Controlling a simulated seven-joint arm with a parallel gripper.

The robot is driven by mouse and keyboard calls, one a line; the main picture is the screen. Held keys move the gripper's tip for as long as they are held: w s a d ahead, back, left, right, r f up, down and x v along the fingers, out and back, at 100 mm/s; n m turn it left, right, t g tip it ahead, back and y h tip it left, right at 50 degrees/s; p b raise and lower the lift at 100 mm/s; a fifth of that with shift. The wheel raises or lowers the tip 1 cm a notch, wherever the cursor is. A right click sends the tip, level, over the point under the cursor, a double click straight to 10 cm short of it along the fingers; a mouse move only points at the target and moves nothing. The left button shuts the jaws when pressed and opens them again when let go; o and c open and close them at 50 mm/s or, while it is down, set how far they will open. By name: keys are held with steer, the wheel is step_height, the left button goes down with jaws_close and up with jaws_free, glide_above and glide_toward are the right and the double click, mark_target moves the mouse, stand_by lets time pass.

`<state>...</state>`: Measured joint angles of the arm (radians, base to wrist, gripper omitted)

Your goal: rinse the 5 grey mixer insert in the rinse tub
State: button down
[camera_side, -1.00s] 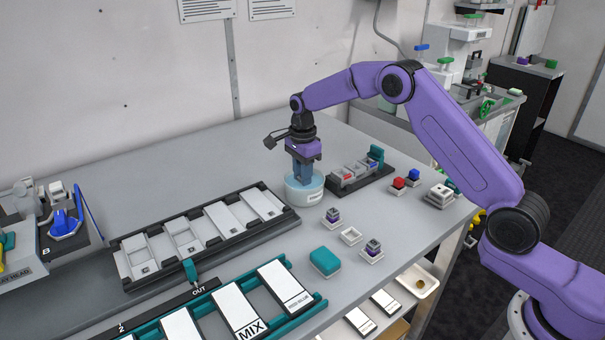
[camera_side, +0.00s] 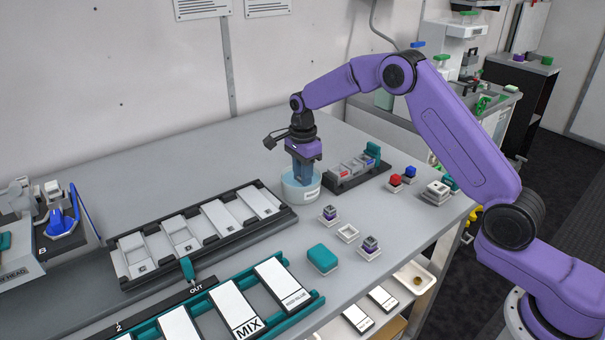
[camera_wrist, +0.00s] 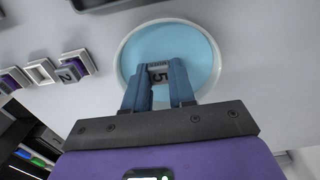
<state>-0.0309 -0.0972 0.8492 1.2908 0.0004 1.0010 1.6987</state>
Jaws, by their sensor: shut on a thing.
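The rinse tub (camera_side: 300,192) is a round white tub with light blue liquid, standing on the grey table. It also shows in the wrist view (camera_wrist: 205,50). My gripper (camera_side: 302,178) points down into the tub, its blue fingers inside the rim. In the wrist view my gripper (camera_wrist: 160,80) is shut on the grey mixer insert (camera_wrist: 158,75), which bears a "5". The insert is between the fingertips, over or in the blue liquid; its exact depth I cannot tell. In the side view the fingers and the tub wall hide the insert.
A dark rack (camera_side: 355,170) with several inserts stands close right of the tub. A black tray (camera_side: 205,230) with white plates lies to the left. Small holders (camera_side: 347,233), a teal block (camera_side: 322,258) and red and blue blocks (camera_side: 395,180) lie at the front and right.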

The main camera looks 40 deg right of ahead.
steer(key=shift+w, duration=0.35)
steer(key=shift+w, duration=0.3)
steer(key=shift+w, duration=0.15)
steer(key=shift+s, duration=0.4)
stand_by(0.6)
steer(key=shift+r, duration=0.1)
stand_by(0.4)
step_height(320, 180, up, 9)
stand_by(0.8)
steer(key=shift+d, duration=0.1)
stand_by(0.3)
